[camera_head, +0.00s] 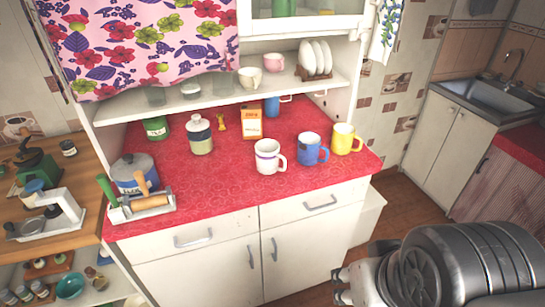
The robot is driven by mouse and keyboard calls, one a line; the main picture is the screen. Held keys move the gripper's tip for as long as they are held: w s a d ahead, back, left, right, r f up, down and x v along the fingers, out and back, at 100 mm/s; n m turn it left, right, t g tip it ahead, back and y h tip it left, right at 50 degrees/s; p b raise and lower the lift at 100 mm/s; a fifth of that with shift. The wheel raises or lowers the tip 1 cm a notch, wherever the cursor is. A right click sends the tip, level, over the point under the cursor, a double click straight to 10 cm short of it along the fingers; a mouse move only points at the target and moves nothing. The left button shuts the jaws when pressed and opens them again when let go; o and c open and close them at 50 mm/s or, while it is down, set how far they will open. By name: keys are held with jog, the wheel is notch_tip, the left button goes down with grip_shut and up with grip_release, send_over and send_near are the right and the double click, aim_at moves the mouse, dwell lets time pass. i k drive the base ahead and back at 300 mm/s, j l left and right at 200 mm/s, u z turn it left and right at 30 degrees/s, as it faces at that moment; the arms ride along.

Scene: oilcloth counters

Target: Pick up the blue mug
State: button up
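A blue mug (313,149) stands upright on the red oilcloth counter (225,190), near its front right. Its handle points right. A white mug (268,157) stands to its left and a yellow mug (344,139) to its right. Another blue mug or cup (271,107) stands farther back, partly hidden by an orange carton. My gripper (341,286) shows only in part at the lower right, below the countertop in the picture and well apart from the mugs. Whether its fingers are open or shut cannot be made out.
The orange carton (251,123), a lidded jar (200,136) and a green tin (156,129) stand behind. A blue canister (134,174) and a utensil tray (143,207) stand at left. A shelf (215,98) overhangs the back. The counter's front middle is clear.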

aim_at(309, 148)
jog(key=i+l+u, duration=0.95)
jog(key=l+u, duration=0.2)
